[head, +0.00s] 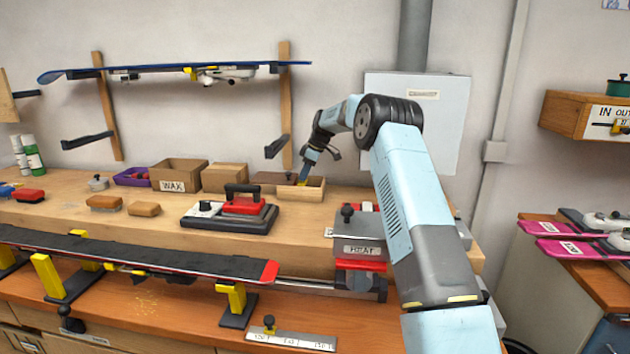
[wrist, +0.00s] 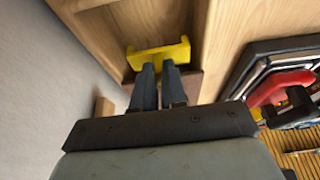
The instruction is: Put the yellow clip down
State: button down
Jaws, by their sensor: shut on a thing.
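The yellow clip (wrist: 158,53) is between the fingertips of my gripper (wrist: 158,72) in the wrist view. My gripper is shut on it. The clip is over or inside a small open wooden tray (wrist: 205,45); I cannot tell whether it touches the tray floor. In the head view my gripper (head: 303,180) points down at the light wooden tray (head: 302,193) at the back of the bench, and a small bit of yellow shows at its tip.
A WAX box (head: 178,174) and another cardboard box (head: 225,178) stand left of the tray. A ski (head: 130,254) lies along the bench front.

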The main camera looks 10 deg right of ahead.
jog(key=shift+f, duration=1.3)
jog(key=c, duration=1.2)
grip_release()
jog(key=shift+f, duration=0.1)
